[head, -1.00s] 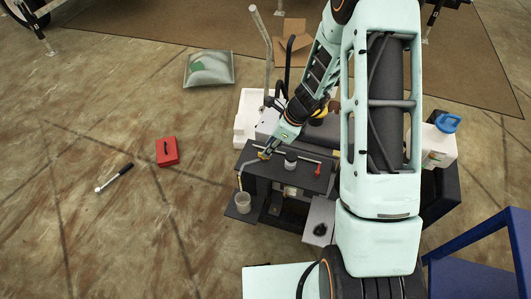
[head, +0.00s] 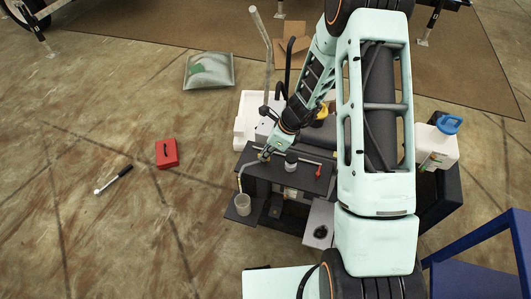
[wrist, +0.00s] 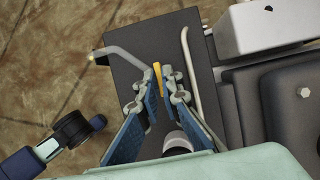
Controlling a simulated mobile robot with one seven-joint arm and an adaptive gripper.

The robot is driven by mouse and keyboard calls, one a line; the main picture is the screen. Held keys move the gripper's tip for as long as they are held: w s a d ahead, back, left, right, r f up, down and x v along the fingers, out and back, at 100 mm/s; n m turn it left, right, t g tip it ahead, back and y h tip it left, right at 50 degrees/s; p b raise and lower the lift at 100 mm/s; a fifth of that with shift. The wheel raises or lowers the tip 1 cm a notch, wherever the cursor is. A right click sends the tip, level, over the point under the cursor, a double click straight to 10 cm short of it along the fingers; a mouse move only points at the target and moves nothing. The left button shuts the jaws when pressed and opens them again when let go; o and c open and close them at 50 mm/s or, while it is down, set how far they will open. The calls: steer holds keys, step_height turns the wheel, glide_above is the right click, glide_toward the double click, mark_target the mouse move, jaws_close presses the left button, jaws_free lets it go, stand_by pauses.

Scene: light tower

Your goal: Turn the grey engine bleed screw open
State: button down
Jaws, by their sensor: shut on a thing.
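My gripper (wrist: 159,88) is shut on a narrow yellow piece (wrist: 158,77), which shows between its fingertips in the wrist view. In the head view my gripper (head: 265,154) is low over the left end of the dark engine top (head: 251,173). A bent grey tube (wrist: 126,52) runs left from near the fingertips and ends in a yellowish tip. I cannot make out the grey bleed screw apart from these parts; the fingers hide that spot.
A clear cup (head: 243,204) stands on a ledge at the tower's lower left. A white-capped part (head: 291,161) and a red-handled item (head: 318,171) are right of my gripper. A red box (head: 167,153) and a black-handled tool (head: 114,179) lie on open floor.

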steer(key=shift+n, duration=0.3)
steer(key=n+g+p, duration=0.1)
steer(key=n, duration=0.1)
steer(key=shift+w+n, duration=0.15)
steer(key=shift+n, duration=0.15)
steer(key=n+g, duration=0.1)
steer(key=n, duration=0.1)
steer(key=n+g, duration=0.1)
steer(key=n, duration=0.2)
steer(key=shift+w+f+n, duration=0.1)
steer(key=shift+w+n, duration=0.05)
steer(key=shift+n, duration=0.15)
steer(key=n+g+b, duration=0.1)
steer(key=n, duration=0.1)
steer(key=n+h, duration=0.1)
steer(key=n, duration=0.1)
steer(key=shift+w+g+b, duration=0.1)
steer(key=shift+g+b, duration=0.3)
steer(key=shift+a+n+g+h+b, duration=0.1)
steer(key=shift+n+g+h+b, duration=0.2)
steer(key=shift+n, duration=0.95)
steer(key=shift+a+n+g+h+b, duration=0.1)
steer(key=shift+n+g+h+b, duration=0.2)
steer(key=shift+n, duration=0.95)
steer(key=c, duration=2.1)
jaws_free()
